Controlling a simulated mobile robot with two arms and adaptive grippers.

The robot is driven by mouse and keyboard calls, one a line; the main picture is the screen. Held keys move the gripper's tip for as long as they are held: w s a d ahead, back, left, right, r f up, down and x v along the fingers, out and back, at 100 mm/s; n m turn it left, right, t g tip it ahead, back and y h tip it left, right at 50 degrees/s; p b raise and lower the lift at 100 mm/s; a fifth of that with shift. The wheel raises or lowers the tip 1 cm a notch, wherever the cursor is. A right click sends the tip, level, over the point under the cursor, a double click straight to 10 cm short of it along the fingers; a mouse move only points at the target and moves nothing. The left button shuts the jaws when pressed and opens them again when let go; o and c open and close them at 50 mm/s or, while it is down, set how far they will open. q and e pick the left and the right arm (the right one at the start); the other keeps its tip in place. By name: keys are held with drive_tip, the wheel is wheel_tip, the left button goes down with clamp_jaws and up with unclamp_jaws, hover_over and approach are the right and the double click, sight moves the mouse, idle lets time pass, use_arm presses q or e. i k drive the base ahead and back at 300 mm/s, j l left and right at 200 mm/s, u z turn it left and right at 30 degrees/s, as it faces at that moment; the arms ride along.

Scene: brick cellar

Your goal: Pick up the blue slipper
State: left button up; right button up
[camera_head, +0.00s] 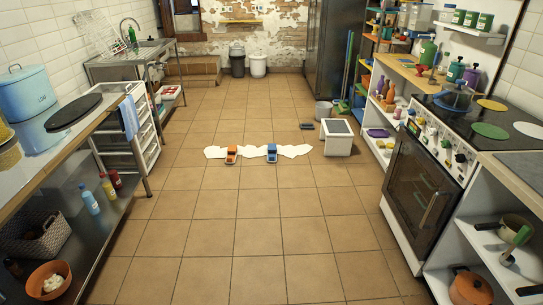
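The blue slipper (272,153) is on the tiled floor ahead, at the right part of a white, irregularly shaped flat patch (297,150). An orange slipper (231,155) is to its left on the same patch, with a gap between them. Both are small and far off, so their details are hard to make out. Neither of my grippers is in view, and nothing is touching the blue slipper.
Wide bare floor (258,230) lies in front of the slippers. A white box-like cabinet (337,145) stands right of them. A steel counter (70,150) runs along the left, and a stove with an oven (420,190) and shelves along the right. Two bins (237,65) (258,67) stand at the back.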

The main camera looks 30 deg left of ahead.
sight(272, 150)
drive_tip(key=i+j+u, duration=0.25)
drive_tip(key=i, duration=0.95)
drive_tip(key=i+u, duration=0.3)
drive_tip(key=i, duration=2.8)
